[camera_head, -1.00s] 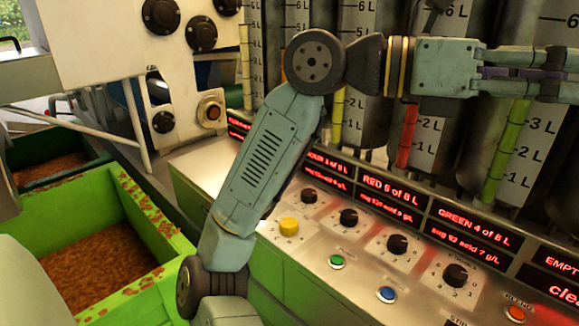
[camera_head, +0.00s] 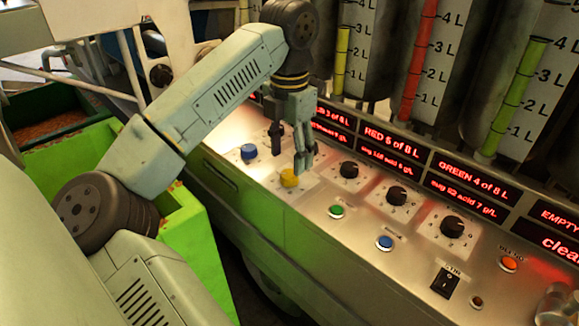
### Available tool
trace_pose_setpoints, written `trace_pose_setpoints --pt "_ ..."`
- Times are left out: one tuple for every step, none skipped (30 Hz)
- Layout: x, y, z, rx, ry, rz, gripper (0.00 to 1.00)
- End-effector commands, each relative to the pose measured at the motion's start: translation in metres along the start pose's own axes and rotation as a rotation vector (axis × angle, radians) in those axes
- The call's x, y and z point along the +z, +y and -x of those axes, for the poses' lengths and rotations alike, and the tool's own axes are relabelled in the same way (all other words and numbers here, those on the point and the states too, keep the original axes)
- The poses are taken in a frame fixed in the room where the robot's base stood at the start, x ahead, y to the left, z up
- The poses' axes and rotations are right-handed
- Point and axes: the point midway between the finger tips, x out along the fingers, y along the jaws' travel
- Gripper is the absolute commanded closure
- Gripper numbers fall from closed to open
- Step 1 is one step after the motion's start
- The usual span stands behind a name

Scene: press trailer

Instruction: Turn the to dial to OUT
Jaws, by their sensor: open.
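A row of dials sits on the sloping metal panel. A yellow knob (camera_head: 290,178) and a blue knob (camera_head: 249,152) are at the left. Black dials (camera_head: 349,170), (camera_head: 396,196) and (camera_head: 452,227) run to the right. I cannot read the word OUT or the dial labels, so I cannot tell which is the "to" dial. My gripper (camera_head: 303,166) points down, open, just above and behind the yellow knob. I cannot tell whether it touches the knob. It partly hides the panel behind it.
Green (camera_head: 337,211), blue (camera_head: 384,243) and orange (camera_head: 509,263) buttons and a black rocker switch (camera_head: 446,281) lie along the panel front. Red displays (camera_head: 470,174) and tall measuring cylinders (camera_head: 520,90) stand behind. A green bin (camera_head: 188,240) is at the left.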

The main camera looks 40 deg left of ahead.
Motion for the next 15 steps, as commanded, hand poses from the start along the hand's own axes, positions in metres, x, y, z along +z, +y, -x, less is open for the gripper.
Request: trace_pose_setpoints --pt "-0.001 0.0 -0.008 -0.002 0.003 0.0 0.47" --pt "-0.001 0.0 -0.013 -0.002 0.002 -0.001 0.47" --pt "0.0 -0.001 -0.019 -0.002 0.001 -0.002 0.47" --pt "0.0 -0.001 -0.023 -0.002 0.0 -0.002 0.47" --pt "0.0 0.0 -0.027 -0.002 0.001 -0.001 0.47" --pt "0.0 0.0 -0.032 -0.001 0.001 -0.001 0.47" --pt "0.0 0.0 -0.035 -0.001 0.001 -0.001 0.47" --pt "0.0 0.0 -0.037 -0.001 0.001 -0.001 0.47" --pt "0.0 0.0 -0.04 -0.001 0.0 -0.001 0.47" --pt "0.0 0.0 -0.041 -0.001 0.0 -0.001 0.47" --pt "0.0 0.0 -0.043 -0.001 -0.001 -0.001 0.47" --pt "0.0 0.0 -0.044 0.0 -0.001 -0.001 0.47" --pt "0.0 0.0 -0.044 0.0 -0.001 -0.001 0.47" --pt "0.0 0.0 -0.044 0.0 -0.001 -0.001 0.47" --pt "0.0 0.0 -0.044 0.0 -0.001 -0.001 0.47"
